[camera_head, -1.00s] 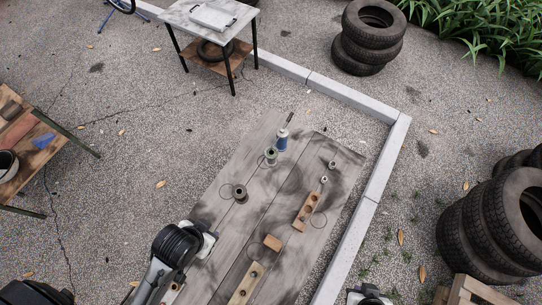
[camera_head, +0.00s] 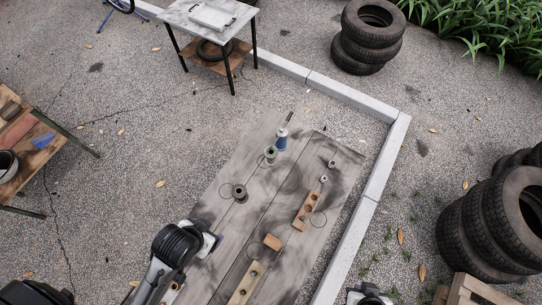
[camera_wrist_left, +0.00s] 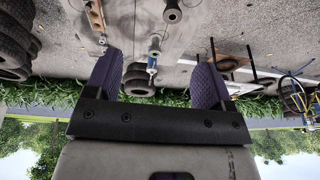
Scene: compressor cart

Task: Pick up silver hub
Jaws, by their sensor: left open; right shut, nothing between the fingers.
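A pale silver-green spool-shaped hub (camera_head: 271,157) stands on the weathered plank bench (camera_head: 225,215), in front of a blue-and-white bottle (camera_head: 282,140). A darker, brownish hub (camera_head: 240,193) stands nearer to me. The pale hub (camera_wrist_left: 155,46) and the darker hub (camera_wrist_left: 172,12) also show in the left wrist view. The colours leave some doubt which is the silver one. My left gripper (camera_head: 210,242) is at the bench's left edge, short of both hubs; its fingers (camera_wrist_left: 157,85) are apart and empty. My right gripper (camera_head: 368,294) is shut and empty at the bottom edge, partly cut off.
A wooden block with holes (camera_head: 306,211), a small block (camera_head: 273,242) and two small metal parts (camera_head: 332,165) lie on the bench's right side. Another drilled wooden strip (camera_head: 246,284) is in front. Stacked tyres (camera_head: 490,230) stand at right. The bench between the hubs and wooden blocks is clear.

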